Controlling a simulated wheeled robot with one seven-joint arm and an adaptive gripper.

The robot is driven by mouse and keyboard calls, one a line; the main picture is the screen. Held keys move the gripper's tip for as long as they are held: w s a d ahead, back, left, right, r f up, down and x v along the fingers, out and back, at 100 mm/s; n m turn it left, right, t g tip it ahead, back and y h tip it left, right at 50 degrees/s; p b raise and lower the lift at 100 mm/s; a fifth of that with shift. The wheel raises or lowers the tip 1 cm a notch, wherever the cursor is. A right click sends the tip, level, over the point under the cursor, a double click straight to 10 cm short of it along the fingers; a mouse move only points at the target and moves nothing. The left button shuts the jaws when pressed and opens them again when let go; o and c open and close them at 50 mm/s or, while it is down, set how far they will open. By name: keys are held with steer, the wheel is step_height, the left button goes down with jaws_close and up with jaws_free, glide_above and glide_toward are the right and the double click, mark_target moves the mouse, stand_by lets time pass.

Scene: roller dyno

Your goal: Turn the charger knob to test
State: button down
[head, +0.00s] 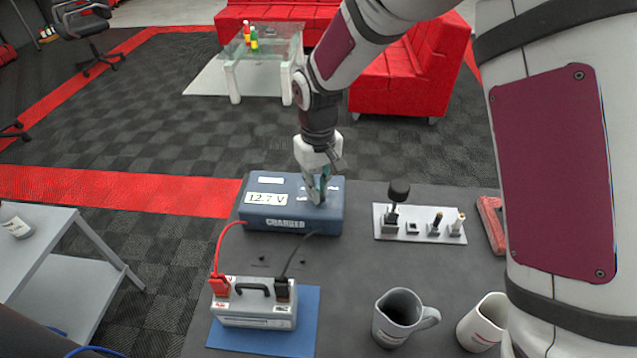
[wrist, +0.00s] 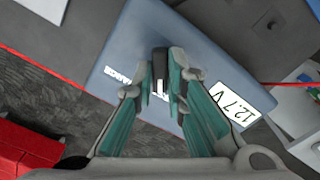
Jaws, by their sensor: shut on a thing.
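The blue charger box (head: 260,218) sits on the dark bench, with a 12.7 V display on its top face. My gripper (head: 317,196) reaches down onto the right part of that face. In the wrist view, the charger (wrist: 205,55) fills the middle, and my gripper's teal-padded fingers (wrist: 160,68) are shut on a dark knob (wrist: 159,58) with a white mark. The word CHARGE shows beside the knob, on the side away from the display. The fingers hide part of the knob and face, and I cannot read a test label. In the head view the knob is hidden by my gripper.
A grey battery (head: 254,312) on a blue mat (head: 305,320) has red and black leads running toward the charger. A switch panel (head: 405,233) with a black lever stands to the right. A grey mug (head: 398,318) and a white mug (head: 484,325) stand in front.

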steer(key=shift+w+r, duration=0.2)
steer(key=shift+w, duration=0.15)
steer(key=c, duration=1.8)
jaws_free()
steer(key=shift+o, duration=1)
steer(key=shift+d, duration=0.1)
steer(key=shift+s+f, duration=0.1)
steer(key=shift+s, duration=0.05)
step_height(320, 180, up, 12)
